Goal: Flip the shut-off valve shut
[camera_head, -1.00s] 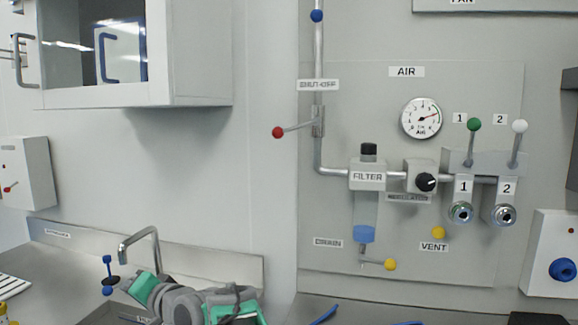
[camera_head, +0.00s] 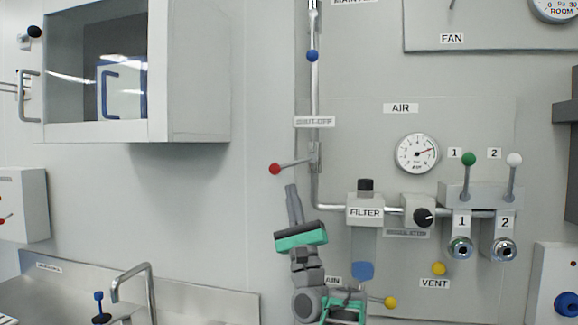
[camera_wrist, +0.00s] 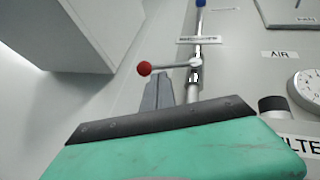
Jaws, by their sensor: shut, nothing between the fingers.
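The shut-off valve (camera_head: 315,157) sits on the vertical pipe under the SHUT-OFF label. Its lever points left and slightly down, ending in a red ball knob (camera_head: 274,169). My gripper (camera_head: 291,188) is shut and empty, its fingers pointing up just below the lever, near the red knob. In the wrist view, the shut fingers (camera_wrist: 158,80) reach up just under the lever, between the red knob (camera_wrist: 144,68) and the valve body (camera_wrist: 195,72). I cannot tell whether they touch the lever.
The filter (camera_head: 365,211) and the regulator (camera_head: 418,212) are right of my gripper. An air gauge (camera_head: 417,153) and the green (camera_head: 468,159) and white (camera_head: 514,159) knobbed levers are farther right. An open cabinet (camera_head: 185,70) hangs at upper left. The wall between is bare.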

